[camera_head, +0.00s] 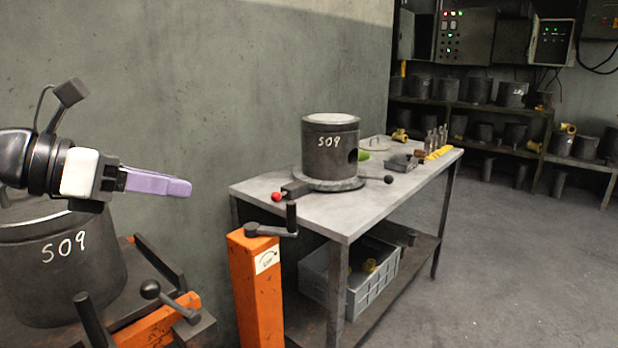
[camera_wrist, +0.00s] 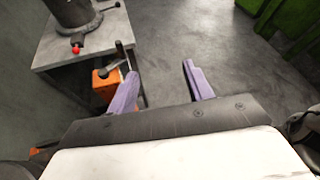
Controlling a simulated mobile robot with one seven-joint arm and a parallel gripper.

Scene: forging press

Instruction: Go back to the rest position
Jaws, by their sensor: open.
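My gripper (camera_head: 157,182) is in the left of the head view, raised above the dark cylinder marked S09 (camera_head: 68,265) on the orange-framed stand. Its purple fingers point right and look empty. The gripper touches nothing that I can see.
A metal table (camera_head: 330,215) holds another cylinder marked S09 (camera_head: 331,150) and small parts. An orange post with a crank (camera_head: 257,285) stands before it. A grey crate (camera_head: 350,280) sits on its lower shelf. Shelves (camera_head: 480,105) line the back. Floor at right is clear.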

